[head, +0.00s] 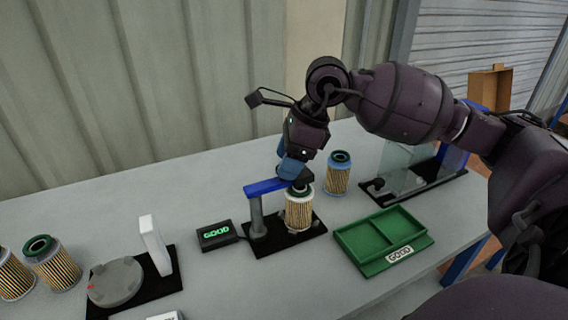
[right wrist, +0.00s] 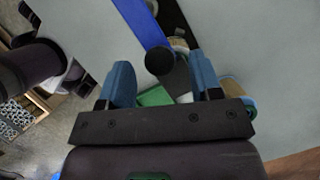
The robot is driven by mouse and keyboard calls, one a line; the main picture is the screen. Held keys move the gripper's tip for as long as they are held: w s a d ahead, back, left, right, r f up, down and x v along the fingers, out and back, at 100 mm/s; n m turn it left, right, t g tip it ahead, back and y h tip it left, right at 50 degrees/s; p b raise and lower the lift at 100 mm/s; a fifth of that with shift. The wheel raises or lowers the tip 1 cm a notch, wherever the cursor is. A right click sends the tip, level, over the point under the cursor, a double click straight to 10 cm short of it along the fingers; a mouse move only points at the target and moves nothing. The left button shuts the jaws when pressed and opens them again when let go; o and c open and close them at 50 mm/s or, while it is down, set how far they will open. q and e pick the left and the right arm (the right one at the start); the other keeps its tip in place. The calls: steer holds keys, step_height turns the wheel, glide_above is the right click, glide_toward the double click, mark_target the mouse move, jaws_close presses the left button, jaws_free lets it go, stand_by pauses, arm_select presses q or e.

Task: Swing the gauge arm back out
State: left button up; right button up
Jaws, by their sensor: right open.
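The gauge arm is a blue bar (head: 266,187) on a grey post (head: 257,218), swung over a pleated filter cartridge (head: 299,211) on a black base (head: 262,247). In the right wrist view the blue bar (right wrist: 140,22) runs down to a round black knob (right wrist: 159,61) at its end. My right gripper (head: 290,172) is above the bar's free end, pointing down. In the wrist view its two blue fingers (right wrist: 160,66) are open, one either side of the knob with gaps showing. The cartridge is partly hidden there. My left gripper is not in view.
A display (head: 216,235) reading GOOD stands left of the gauge. A green divided tray (head: 372,235) is at right, and a blue-topped cartridge (head: 339,172) stands behind. A clear-panelled fixture (head: 408,172) is farther right. A turntable fixture (head: 116,282) and green-topped cartridges (head: 52,262) are at left.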

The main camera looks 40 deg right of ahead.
steer(key=shift+w+a+f, duration=0.1)
steer(key=shift+a+f, duration=0.05)
steer(key=shift+f, duration=0.35)
jaws_close()
steer(key=shift+a, duration=0.1)
